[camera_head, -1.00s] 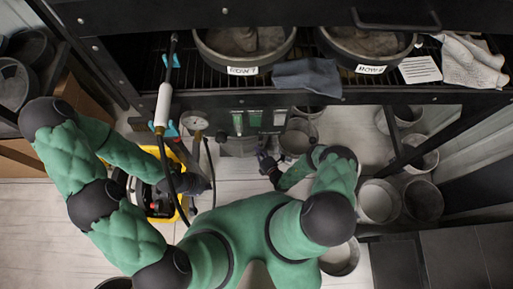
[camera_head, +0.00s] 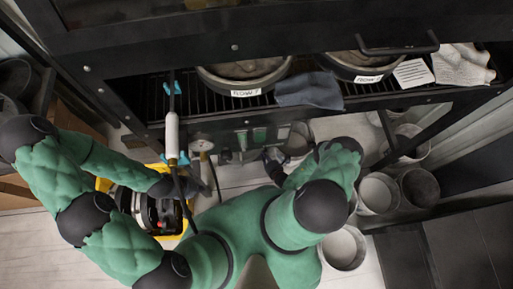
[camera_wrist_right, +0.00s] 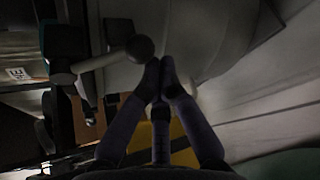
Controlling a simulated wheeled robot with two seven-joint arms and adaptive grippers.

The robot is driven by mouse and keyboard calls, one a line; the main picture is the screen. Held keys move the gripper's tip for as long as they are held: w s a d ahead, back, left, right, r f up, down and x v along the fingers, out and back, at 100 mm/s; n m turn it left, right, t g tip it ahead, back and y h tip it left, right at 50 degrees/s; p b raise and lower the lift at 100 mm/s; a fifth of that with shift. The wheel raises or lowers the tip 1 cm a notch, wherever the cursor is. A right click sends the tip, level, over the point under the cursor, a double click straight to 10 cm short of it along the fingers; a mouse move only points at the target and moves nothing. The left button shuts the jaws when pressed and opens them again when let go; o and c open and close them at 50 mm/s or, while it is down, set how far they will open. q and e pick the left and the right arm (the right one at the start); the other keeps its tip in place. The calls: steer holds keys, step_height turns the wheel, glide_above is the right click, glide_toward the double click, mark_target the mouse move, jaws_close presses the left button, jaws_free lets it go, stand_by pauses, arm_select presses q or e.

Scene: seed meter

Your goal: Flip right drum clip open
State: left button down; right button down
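A small meter unit with green-and-grey panels (camera_head: 250,138) hangs under the front edge of the bench in the head view. My right gripper (camera_head: 273,156) is just below and right of these panels. A pale lever with a round knob (camera_wrist_right: 139,48) is just left of the fingertips, beside a large grey rounded body (camera_wrist_right: 205,30). I cannot tell whether they touch, or which part is the clip. My left gripper (camera_head: 190,187) is by the dark hose; its fingers are unclear.
Two labelled round pans (camera_head: 245,78) sit on the black rack, with a dark cloth (camera_head: 308,91), paper and pale gloves (camera_head: 462,64). Several buckets (camera_head: 378,193) stand on the floor at right.

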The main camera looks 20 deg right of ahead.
arm_select(q)
steer(key=shift+s+a+r+p, duration=0.1)
steer(key=shift+r+p, duration=0.8)
steer(key=shift+r, duration=0.1)
arm_select(e)
steer(key=s+d+r, duration=0.1)
steer(key=d+r, duration=0.4)
steer(key=r, duration=0.1)
steer(key=shift+s+d+r+n+h, duration=0.25)
steer(key=shift+s+n+h, duration=0.1)
steer(key=shift+n+h, duration=0.05)
steer(key=shift+r, duration=0.1)
